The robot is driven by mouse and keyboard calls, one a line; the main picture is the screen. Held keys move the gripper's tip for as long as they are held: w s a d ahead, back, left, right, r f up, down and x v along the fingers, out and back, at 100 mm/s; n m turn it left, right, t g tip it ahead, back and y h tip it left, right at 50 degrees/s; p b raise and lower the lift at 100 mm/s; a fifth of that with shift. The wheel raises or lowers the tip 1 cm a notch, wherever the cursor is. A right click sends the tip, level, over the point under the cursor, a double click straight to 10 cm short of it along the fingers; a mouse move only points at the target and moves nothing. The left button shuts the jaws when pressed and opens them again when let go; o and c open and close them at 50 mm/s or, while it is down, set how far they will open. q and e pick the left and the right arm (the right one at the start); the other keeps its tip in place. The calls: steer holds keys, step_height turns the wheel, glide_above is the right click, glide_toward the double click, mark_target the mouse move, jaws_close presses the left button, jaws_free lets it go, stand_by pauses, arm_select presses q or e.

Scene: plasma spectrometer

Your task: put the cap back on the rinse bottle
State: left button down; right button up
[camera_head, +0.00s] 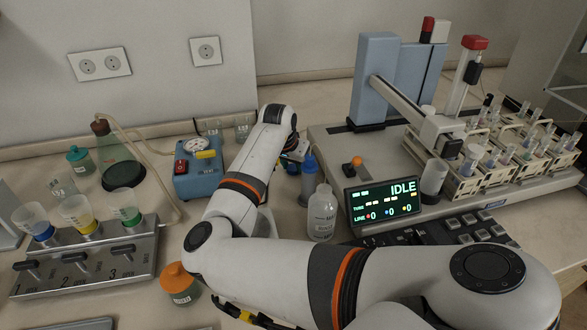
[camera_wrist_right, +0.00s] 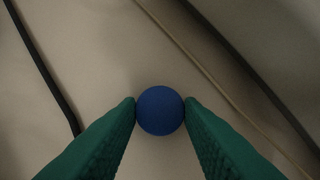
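A pale translucent bottle (camera_head: 322,214) with a label and an uncovered neck stands in front of the instrument; it looks like the rinse bottle. My right arm reaches across the front and bends back, with its gripper (camera_head: 294,156) low behind the bottle, partly hidden by its wrist. In the right wrist view, the two green fingers (camera_wrist_right: 160,112) are closed against both sides of a round blue cap-like thing (camera_wrist_right: 160,111). What lies beneath it is hidden.
The display (camera_head: 383,202) and keypad (camera_head: 470,228) are close on the right. A blue pump (camera_head: 196,178), an orange-capped jar (camera_head: 180,284) and a valve stand with funnels (camera_head: 85,265) are on the left.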

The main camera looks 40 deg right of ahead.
mark_target(291, 169)
steer(key=shift+c, duration=0.7)
steer(key=shift+w+a+r, duration=0.1)
steer(key=shift+w+r, duration=0.1)
steer(key=shift+r, duration=0.15)
step_height(291, 169, up, 11)
steer(key=shift+w+a+f+b, duration=0.1)
steer(key=shift+w+a+b, duration=0.35)
steer(key=shift+w+a, duration=1.85)
steer(key=shift+w+a+r+b, duration=0.1)
steer(key=shift+w+a+b, duration=0.4)
steer(key=shift+w+a, duration=1.8)
steer(key=shift+w+a+f+b, duration=0.1)
steer(key=shift+w+a+b, duration=0.35)
steer(key=shift+w+a, duration=1.85)
steer(key=shift+w+d, duration=0.7)
steer(key=shift+d, duration=0.05)
